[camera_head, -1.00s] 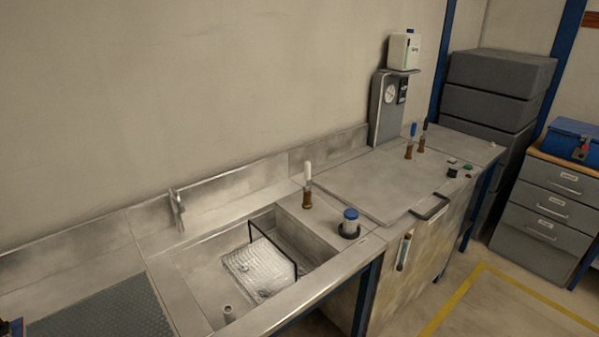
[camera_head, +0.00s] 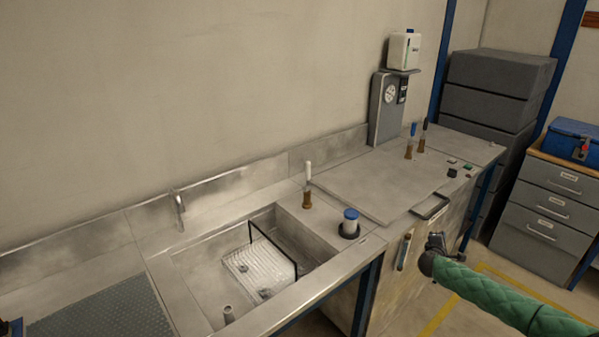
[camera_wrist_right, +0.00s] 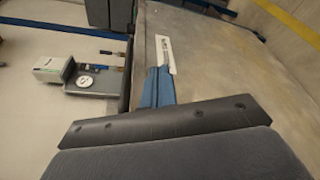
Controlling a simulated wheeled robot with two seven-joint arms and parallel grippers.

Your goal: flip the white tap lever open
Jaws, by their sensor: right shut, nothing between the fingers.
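The white tap lever (camera_head: 308,170) stands upright on a brown brass-coloured tap body (camera_head: 307,197), on the steel bench just right of the sink. My right gripper (camera_head: 436,240) is shut and empty. It is in front of the bench's cabinet face, to the right of the white lever and lower, well apart from it. My green-sleeved right arm comes in from the lower right. The white lever cannot be made out in the right wrist view. My left gripper is not in view.
A sink (camera_head: 200,270) holds a clear box with a black frame. A blue-capped cylinder (camera_head: 350,222) stands close to the white-lever tap. Taps with a blue lever (camera_head: 413,130) and a black lever (camera_head: 425,124) stand farther back.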

